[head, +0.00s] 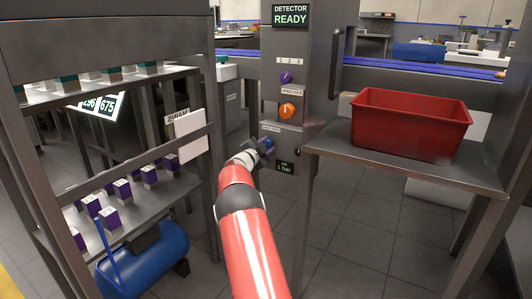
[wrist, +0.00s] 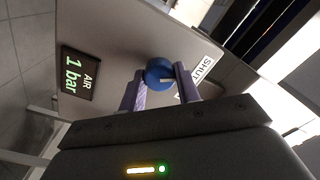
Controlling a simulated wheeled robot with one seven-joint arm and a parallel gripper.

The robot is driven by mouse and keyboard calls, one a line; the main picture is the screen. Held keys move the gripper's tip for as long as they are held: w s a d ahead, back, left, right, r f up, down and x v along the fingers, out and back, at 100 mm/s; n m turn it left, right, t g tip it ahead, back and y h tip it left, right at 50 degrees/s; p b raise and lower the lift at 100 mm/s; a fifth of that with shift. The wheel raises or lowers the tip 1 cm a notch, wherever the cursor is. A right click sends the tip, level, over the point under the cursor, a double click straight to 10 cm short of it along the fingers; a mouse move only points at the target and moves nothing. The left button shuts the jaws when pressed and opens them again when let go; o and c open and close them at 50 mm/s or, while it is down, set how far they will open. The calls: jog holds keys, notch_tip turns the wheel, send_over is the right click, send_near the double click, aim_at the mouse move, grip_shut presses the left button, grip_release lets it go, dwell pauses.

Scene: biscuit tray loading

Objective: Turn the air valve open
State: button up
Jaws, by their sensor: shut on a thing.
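The air valve is a round blue knob (wrist: 160,74) on the steel panel, with a pale mark on its face. A white label reading SHUT (wrist: 203,68) is beside it in the wrist view. My gripper (wrist: 158,84) is shut on the knob, one finger on each side. In the head view my gripper (head: 266,146) reaches the panel, and the arm hides most of the knob. A dark display (wrist: 79,75) reads AIR 1 bar; it also shows in the head view (head: 285,168) below the gripper.
Above on the cabinet are an orange knob (head: 287,111), a purple knob (head: 286,77) and a DETECTOR READY screen (head: 290,16). A red bin (head: 410,123) stands on a steel shelf at right. A rack (head: 130,205) with several small boxes stands at left, a blue tank (head: 145,262) below.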

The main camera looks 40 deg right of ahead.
jog(key=m+b, duration=0.4)
jog(key=m, duration=0.2)
jog(key=shift+f, duration=0.1)
jog(key=shift+m, duration=0.3)
dwell(0.3)
jog(key=o, duration=1)
